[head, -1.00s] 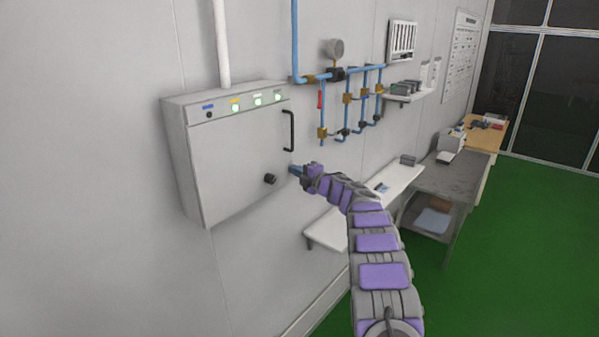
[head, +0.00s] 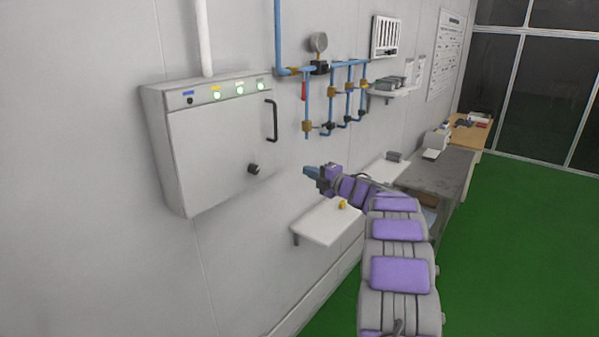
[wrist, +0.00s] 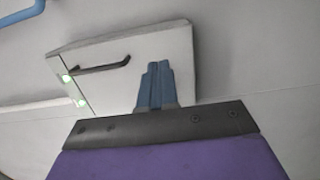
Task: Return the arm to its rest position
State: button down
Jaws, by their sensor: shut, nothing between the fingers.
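My gripper (head: 310,172) is at the end of my grey and purple arm, out in front of the wall. It is shut and empty, its blue fingers pressed together in the wrist view (wrist: 155,82). It points left toward the white wall cabinet (head: 215,150), with a gap between them. The cabinet door is closed, with a black handle (head: 272,120) and a black knob (head: 253,169). The cabinet also shows behind the fingers in the wrist view (wrist: 110,85).
A white wall shelf (head: 325,225) with a small yellow item (head: 342,204) lies below my gripper. Blue pipes with a gauge (head: 318,43) are on the wall above. A grey table (head: 437,172) stands at right. Green floor (head: 515,240) is open at far right.

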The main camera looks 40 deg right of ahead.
jog(key=s+a+f+m+g+h+b, duration=0.2)
jog(key=a+m+g+h+b, duration=0.1)
jog(key=a+m+h+b, duration=0.25)
jog(key=s+a+f+m+g+h+b, duration=0.2)
jog(key=s+a+m+g+h+b, duration=0.15)
jog(key=a+m, duration=0.4)
jog(key=s+a+f+m+g+y+b, duration=0.2)
jog(key=s+a+f+g, duration=0.2)
jog(key=s+a+f, duration=0.4)
jog(key=s+a+f+m+g+y+b, duration=0.2)
jog(key=s+a+f, duration=0.6)
jog(key=s+a, duration=0.6)
jog(key=s+a+f+m+g+y+b, duration=0.2)
jog(key=s+a+f+g+b, duration=0.2)
jog(key=s, duration=1.6)
jog(key=a+f+g, duration=0.3)
jog(key=a+f, duration=0.1)
jog(key=a, duration=0.3)
jog(key=shift+s+y, duration=0.2)
jog(key=shift+y, duration=0.2)
